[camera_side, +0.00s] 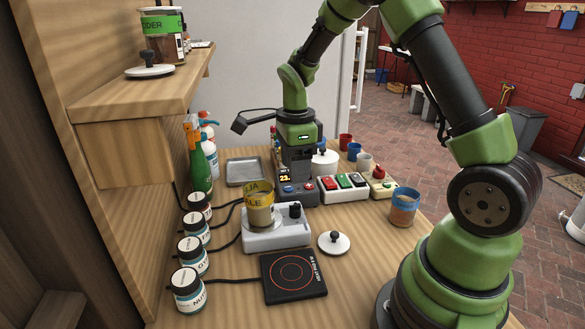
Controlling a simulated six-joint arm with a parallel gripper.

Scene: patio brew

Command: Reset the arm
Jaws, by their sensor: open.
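My arm rises from its green and black base at the right, arches past the top edge and comes down over the back middle of the table.
A beaker with a yellow band (260,208) stands on a white device (277,238). A black hot plate (293,277), a white lid (334,242), a blue-rimmed cup (404,207), a grey tray (245,171) and several jars surround it. A wooden shelf (150,95) juts out left.

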